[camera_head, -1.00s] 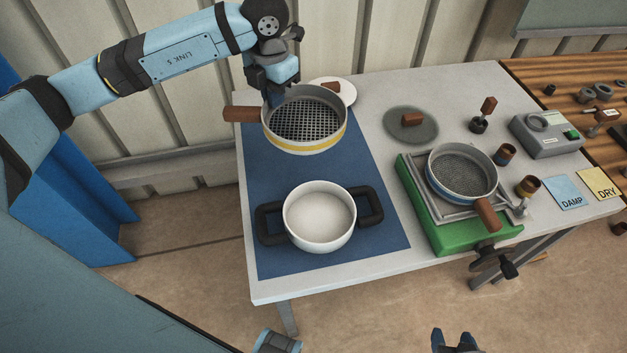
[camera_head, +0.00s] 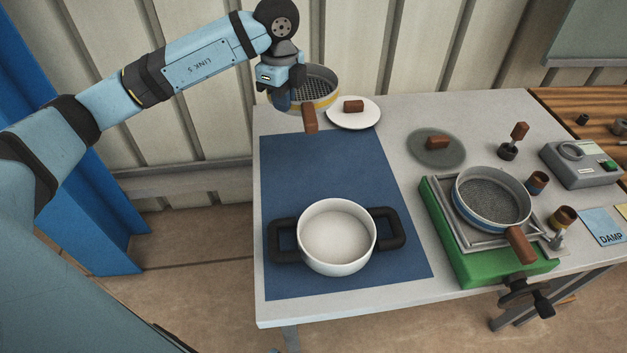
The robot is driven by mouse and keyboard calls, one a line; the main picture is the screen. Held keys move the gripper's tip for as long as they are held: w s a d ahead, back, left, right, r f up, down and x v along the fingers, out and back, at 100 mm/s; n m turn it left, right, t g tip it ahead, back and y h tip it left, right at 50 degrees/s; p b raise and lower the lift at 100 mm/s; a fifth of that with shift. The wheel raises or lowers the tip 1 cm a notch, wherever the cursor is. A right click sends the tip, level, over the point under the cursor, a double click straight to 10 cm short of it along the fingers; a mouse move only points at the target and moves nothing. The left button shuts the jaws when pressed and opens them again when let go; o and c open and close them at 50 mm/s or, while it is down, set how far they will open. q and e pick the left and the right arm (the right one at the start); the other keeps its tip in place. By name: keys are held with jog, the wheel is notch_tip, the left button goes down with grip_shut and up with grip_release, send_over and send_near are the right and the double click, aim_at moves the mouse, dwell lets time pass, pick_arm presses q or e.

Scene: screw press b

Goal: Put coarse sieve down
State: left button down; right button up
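The coarse sieve (camera_head: 325,101), a round pan with a dark mesh, a yellow band and a brown handle, is at the back left corner of the table. Its handle points toward the front. My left gripper (camera_head: 283,101) is at the sieve's left rim and appears shut on it; the fingertips are partly hidden. I cannot tell whether the sieve touches the table or hangs just above it. My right gripper is not in view.
A white lid (camera_head: 366,114) lies close right of the sieve. A white pot (camera_head: 337,258) with black handles stands on the blue mat (camera_head: 330,170), whose back half is clear. A blue-banded sieve (camera_head: 490,216) sits on the green press (camera_head: 478,270). A grey lid (camera_head: 455,158) lies behind it.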

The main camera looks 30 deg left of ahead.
pick_arm(q)
notch_tip(320, 180, down, 19)
jog(key=shift+r, duration=0.2)
dwell(0.3)
jog(key=c, duration=1.8)
grip_release()
jog(key=shift+f, duration=0.15)
jog(key=o, duration=0.4)
jog(key=shift+o, duration=0.2)
jog(key=shift+r, duration=0.2)
notch_tip(320, 180, up, 12)
